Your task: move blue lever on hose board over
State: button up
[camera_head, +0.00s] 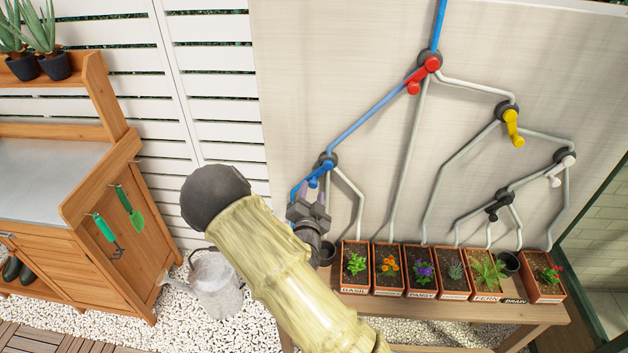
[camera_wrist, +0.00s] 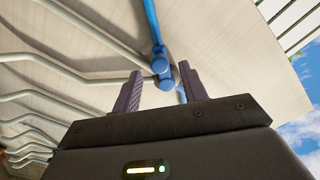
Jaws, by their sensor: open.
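The blue lever (camera_head: 317,178) sits on a dark round valve at the left of the hose board (camera_head: 300,60), where a blue pipe from the upper right meets two branches. In the head view it slants down and to the left. My gripper (camera_head: 309,192) is just below the lever. In the wrist view the lever's round blue end (camera_wrist: 161,68) shows between the tips of my two open fingers (camera_wrist: 160,88). I cannot tell whether either finger touches it. The gripper holds nothing, and part of the left branch is hidden behind it.
Red (camera_head: 422,74), yellow (camera_head: 513,127), white (camera_head: 561,170) and black (camera_head: 498,208) levers sit on other valves to the right. Several planters (camera_head: 389,268) stand on a wooden bench (camera_head: 450,308) below. A watering can (camera_head: 214,285) and a potting table (camera_head: 80,190) are at the left.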

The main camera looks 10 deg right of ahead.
aim_at(314, 186)
jog(key=x, duration=0.4)
jog(key=shift+w+d+p, duration=0.15)
jog(key=shift+w+p, duration=0.25)
jog(key=shift+c, duration=0.4)
grip_shut()
